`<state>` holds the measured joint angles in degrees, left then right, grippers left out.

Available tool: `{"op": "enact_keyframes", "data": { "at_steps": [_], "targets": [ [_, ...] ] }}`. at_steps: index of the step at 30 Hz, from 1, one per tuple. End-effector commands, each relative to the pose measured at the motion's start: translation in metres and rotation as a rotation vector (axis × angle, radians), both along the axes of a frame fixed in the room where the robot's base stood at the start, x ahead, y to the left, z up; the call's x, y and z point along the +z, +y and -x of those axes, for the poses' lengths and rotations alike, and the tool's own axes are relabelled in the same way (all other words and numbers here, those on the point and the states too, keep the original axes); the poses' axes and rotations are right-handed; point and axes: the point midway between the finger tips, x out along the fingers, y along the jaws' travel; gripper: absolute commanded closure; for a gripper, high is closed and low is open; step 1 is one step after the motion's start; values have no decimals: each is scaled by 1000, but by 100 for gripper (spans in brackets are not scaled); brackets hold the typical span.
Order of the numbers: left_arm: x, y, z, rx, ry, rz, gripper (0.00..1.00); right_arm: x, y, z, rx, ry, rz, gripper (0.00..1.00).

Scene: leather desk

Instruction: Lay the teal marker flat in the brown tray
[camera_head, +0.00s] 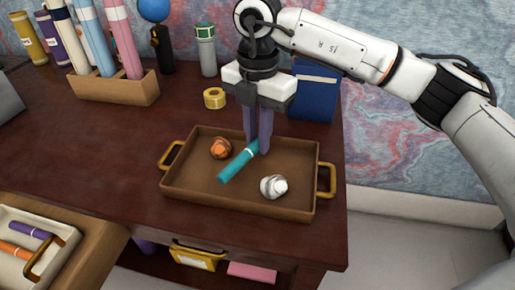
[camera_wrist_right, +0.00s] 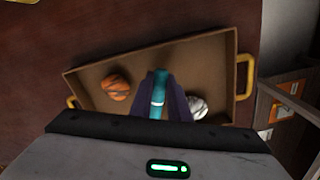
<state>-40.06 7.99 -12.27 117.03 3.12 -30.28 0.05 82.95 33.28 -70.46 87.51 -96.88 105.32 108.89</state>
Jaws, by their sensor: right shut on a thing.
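The teal marker (camera_head: 236,165), with a white band near one end, is at the middle of the brown tray (camera_head: 182,192) in the head view. My right gripper (camera_head: 259,147) points down over the tray and is shut on the marker near its banded end. The marker slants, its free end toward the front left; I cannot tell whether it touches the tray floor. In the right wrist view the marker (camera_wrist_right: 159,86) lies between the purple-grey fingers, above the tray (camera_wrist_right: 212,57). My left gripper is not in view.
Inside the tray, an orange-brown ball-like object (camera_head: 220,148) lies left of the marker and a white-silver one (camera_head: 273,186) lies right. A yellow tape roll (camera_head: 215,98) and a blue book (camera_head: 314,92) stand behind. The desk left of the tray is clear.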

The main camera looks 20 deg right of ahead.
Motion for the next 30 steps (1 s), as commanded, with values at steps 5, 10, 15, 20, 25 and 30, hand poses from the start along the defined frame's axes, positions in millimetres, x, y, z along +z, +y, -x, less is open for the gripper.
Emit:
{"op": "enact_keyframes", "data": {
  "at_steps": [5,10,15,20,25,30],
  "targets": [
    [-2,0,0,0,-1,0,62,-27,-1,1,0,5,2,100],
    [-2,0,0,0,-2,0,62,-31,0,0,0,2,1,100],
    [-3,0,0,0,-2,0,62,-34,0,1,1,4,1,100],
    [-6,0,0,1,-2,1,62,-41,0,1,1,6,2,100],
    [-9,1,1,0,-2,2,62,-48,0,1,1,7,2,100],
    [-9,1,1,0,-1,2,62,-48,1,1,1,7,1,76]
  ]
}}
